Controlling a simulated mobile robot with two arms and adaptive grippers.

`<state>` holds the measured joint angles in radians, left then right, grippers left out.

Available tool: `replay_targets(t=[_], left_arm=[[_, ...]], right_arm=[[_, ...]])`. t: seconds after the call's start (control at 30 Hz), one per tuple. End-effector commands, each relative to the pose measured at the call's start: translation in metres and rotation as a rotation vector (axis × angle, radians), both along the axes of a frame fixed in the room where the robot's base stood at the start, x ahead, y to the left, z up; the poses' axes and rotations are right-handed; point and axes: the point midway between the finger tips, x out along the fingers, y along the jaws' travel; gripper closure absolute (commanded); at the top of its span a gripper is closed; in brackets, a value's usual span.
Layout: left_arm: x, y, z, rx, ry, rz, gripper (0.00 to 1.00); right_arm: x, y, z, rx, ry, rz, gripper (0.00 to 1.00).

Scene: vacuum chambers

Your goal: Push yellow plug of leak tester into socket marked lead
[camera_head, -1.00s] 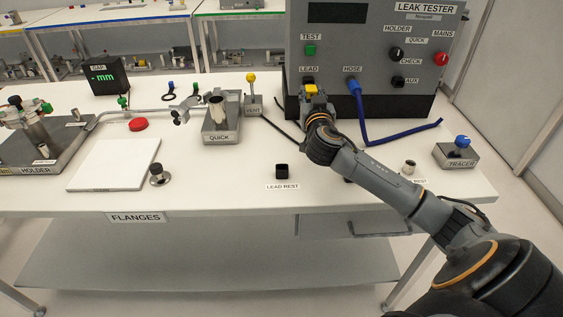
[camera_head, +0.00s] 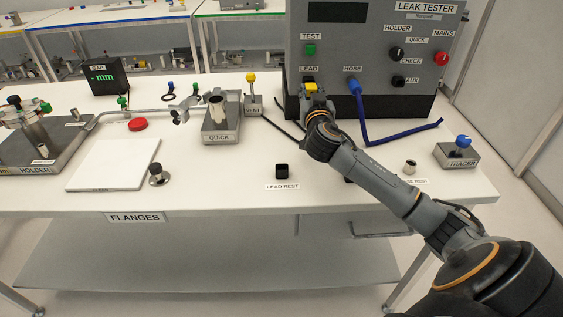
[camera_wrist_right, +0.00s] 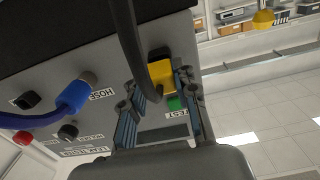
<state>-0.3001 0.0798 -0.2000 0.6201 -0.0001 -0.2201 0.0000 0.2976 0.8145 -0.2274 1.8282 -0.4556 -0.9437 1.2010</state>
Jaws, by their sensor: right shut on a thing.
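The yellow plug (camera_head: 311,88) is at the front of the grey leak tester (camera_head: 345,45), right at the LEAD socket (camera_head: 308,79). My right gripper (camera_head: 316,103) is shut on the plug and faces the tester panel. In the right wrist view the yellow plug (camera_wrist_right: 161,74) sits between the two fingers (camera_wrist_right: 160,112), with a black socket part (camera_wrist_right: 158,52) just beyond it. A black cable crosses in front of the plug there. I cannot tell how deep the plug sits in the socket. My left gripper is not in view.
A blue hose (camera_head: 363,120) hangs from the HOSE port, right of my gripper. The VENT valve (camera_head: 252,97) and QUICK block (camera_head: 220,122) stand to the left. The LEAD REST holder (camera_head: 282,171) stands on the bench front.

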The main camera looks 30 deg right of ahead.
Motion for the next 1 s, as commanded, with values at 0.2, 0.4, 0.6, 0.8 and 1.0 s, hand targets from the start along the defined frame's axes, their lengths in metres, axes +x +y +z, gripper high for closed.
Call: replay_targets(t=[0.2, 0.4, 0.6, 0.8, 1.0], left_arm=[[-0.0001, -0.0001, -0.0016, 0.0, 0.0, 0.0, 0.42], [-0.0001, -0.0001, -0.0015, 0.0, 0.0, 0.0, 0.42], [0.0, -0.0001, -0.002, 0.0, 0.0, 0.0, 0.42], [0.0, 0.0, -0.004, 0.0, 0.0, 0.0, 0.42], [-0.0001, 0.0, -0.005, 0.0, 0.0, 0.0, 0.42]], right_arm=[[0.0032, -0.0014, 0.0002, -0.001, -0.001, 0.001, 1.0], [0.0032, -0.0014, 0.0004, -0.001, -0.001, 0.001, 1.0], [0.0038, -0.0017, 0.0002, 0.0, -0.001, 0.001, 1.0], [0.0066, -0.0036, -0.0001, 0.001, -0.002, 0.0, 1.0], [0.009, -0.0051, 0.0002, 0.0, -0.001, 0.0, 1.0]])
